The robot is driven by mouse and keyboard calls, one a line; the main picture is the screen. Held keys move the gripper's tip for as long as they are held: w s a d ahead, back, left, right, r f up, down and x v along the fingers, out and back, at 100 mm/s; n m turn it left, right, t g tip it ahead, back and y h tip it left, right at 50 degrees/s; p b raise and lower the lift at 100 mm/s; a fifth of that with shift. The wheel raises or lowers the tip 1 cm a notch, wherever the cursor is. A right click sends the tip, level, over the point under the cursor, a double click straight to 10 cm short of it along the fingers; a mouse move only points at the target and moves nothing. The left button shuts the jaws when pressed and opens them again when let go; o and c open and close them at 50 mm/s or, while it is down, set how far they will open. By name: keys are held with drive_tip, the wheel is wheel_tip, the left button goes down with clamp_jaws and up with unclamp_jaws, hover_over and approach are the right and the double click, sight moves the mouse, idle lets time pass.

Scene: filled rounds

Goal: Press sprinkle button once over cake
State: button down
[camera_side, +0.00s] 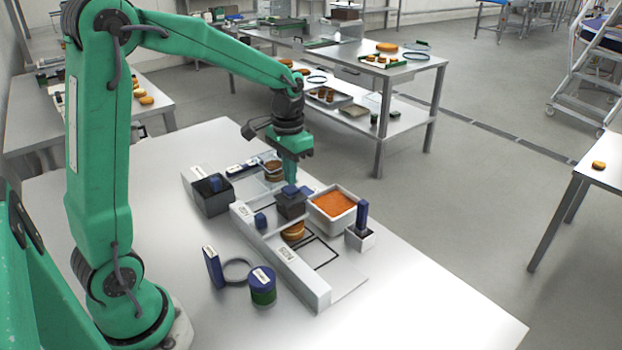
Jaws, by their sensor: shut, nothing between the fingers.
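My green gripper (291,180) points down with its fingers together, just above or touching the blue top (290,190) of a dark box (291,207). I cannot tell whether they touch. A small round yellow-brown cake (293,231) sits beside the front of this box, partly hidden by it. A small blue block (260,220) is on the white labelled rail (312,286) left of the cake. I cannot read the labels, so which blue part is the sprinkle button is unclear.
A white bin (347,221) of orange crumbs stands right of the dark box. A brown layered cake (272,172) sits behind. A dark container (210,203), a blue-green jar (262,290), a ring (236,270) and a blue upright block (213,267) are at left.

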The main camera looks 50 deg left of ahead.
drive_tip(key=shift+r, duration=0.1)
idle(0.3)
drive_tip(key=shift+r, duration=2.9)
drive_tip(key=s+d+r+t, duration=0.1)
drive_tip(key=s+d+t, duration=0.1)
drive_tip(key=s, duration=0.6)
drive_tip(key=s+d+r+t, duration=0.1)
drive_tip(key=s+d+t, duration=0.2)
drive_tip(key=s, duration=0.6)
drive_tip(key=shift+d+r+t, duration=0.3)
drive_tip(key=shift+d, duration=0.95)
